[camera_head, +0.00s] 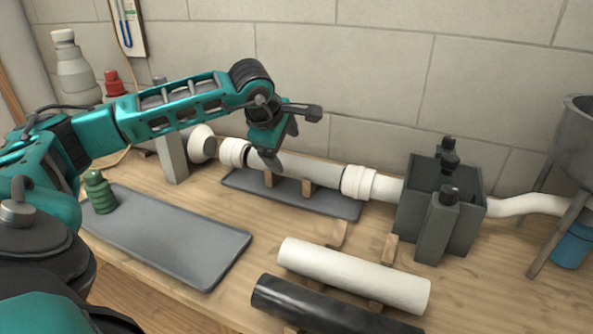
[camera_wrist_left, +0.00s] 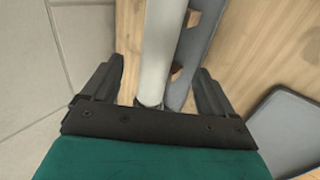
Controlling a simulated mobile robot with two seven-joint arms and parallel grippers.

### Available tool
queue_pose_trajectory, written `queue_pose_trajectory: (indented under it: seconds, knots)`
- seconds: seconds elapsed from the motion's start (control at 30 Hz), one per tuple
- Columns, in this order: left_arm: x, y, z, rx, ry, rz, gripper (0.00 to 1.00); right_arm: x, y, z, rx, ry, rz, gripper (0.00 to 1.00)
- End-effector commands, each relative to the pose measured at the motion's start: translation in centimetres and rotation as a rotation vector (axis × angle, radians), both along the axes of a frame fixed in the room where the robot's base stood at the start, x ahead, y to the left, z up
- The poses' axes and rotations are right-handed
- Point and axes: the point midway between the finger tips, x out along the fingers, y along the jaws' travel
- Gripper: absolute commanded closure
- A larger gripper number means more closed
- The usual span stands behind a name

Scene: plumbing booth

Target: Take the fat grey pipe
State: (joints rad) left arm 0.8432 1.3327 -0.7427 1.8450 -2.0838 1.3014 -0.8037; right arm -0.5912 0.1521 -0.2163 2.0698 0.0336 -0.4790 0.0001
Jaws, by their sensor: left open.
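The fat grey pipe (camera_head: 325,174) lies level between a white coupling (camera_head: 234,152) on its left and another white coupling (camera_head: 358,183) on its right. Small wooden blocks (camera_head: 308,188) stand under it on a dark tray. My left gripper (camera_head: 293,141) is open above the left part of the pipe, one finger near the wall side and one on the front side. In the left wrist view the pipe (camera_wrist_left: 161,50) runs between the two open fingers; whether either finger touches it I cannot tell. My right gripper is not in view.
A white pipe (camera_head: 355,276) and a black pipe (camera_head: 330,307) lie in front on wooden supports. A dark grey box (camera_head: 411,214) stands right of the pipe line. The tiled wall is close behind.

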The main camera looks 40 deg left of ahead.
Motion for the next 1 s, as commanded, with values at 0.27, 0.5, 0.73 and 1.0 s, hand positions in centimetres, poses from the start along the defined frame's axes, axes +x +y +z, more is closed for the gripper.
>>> queue_pose_trajectory:
  seconds: [0.27,0.5,0.73,1.0]
  knots:
    - [1.8,0.5,-3.0,-0.002,-0.001,-0.001,0.13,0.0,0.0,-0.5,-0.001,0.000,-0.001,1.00]
    - [3.4,0.9,-5.5,-0.002,0.001,-0.001,0.13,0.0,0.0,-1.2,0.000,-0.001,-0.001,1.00]
    - [4.6,1.3,-7.3,-0.002,-0.001,-0.002,0.13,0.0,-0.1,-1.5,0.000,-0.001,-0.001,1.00]
    - [4.6,1.4,-7.3,-0.001,0.000,-0.002,0.18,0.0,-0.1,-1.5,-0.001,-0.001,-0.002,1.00]
